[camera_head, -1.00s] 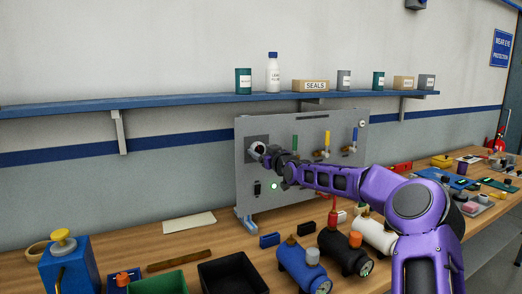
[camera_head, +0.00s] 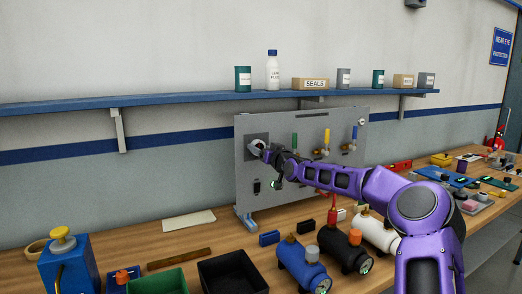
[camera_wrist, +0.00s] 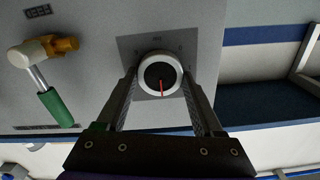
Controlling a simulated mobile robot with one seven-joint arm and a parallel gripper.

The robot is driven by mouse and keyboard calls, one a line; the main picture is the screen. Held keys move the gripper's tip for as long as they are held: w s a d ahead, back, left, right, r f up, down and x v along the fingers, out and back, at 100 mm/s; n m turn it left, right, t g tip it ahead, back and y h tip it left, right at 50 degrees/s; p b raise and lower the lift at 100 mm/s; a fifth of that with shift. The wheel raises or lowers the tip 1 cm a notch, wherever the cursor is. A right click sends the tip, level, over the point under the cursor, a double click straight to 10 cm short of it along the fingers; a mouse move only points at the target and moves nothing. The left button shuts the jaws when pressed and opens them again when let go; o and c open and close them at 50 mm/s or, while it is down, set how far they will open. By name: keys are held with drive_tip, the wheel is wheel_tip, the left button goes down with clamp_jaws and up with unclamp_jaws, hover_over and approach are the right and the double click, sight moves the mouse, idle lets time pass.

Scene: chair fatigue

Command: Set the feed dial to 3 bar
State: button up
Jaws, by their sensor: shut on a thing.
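The feed dial (camera_wrist: 160,75) is a round knob with a white rim, a black face and a red pointer line, set on a darker grey square plate on the grey panel (camera_head: 350,130). In the wrist view the red line points down the picture, toward my gripper's base. My gripper (camera_wrist: 160,88) has one finger on each side of the dial and is shut on it. In the head view the dial (camera_head: 257,144) shows at the panel's upper left, with my gripper (camera_head: 267,152) at it. The scale marks are too small to read.
A green-handled valve (camera_wrist: 54,95) sits beside the dial on the panel. Yellow- and blue-handled valves are farther right in the head view. Small tanks (camera_head: 300,262), a black bin (camera_head: 232,272) and a green bin (camera_head: 160,282) stand on the bench below. A blue shelf (camera_head: 200,100) runs above.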

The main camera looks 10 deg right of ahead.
drive_tip(key=o, duration=1.4)
drive_tip(key=b+v, duration=0.1)
drive_tip(key=v, duration=1.6)
drive_tip(key=shift+s, duration=0.2)
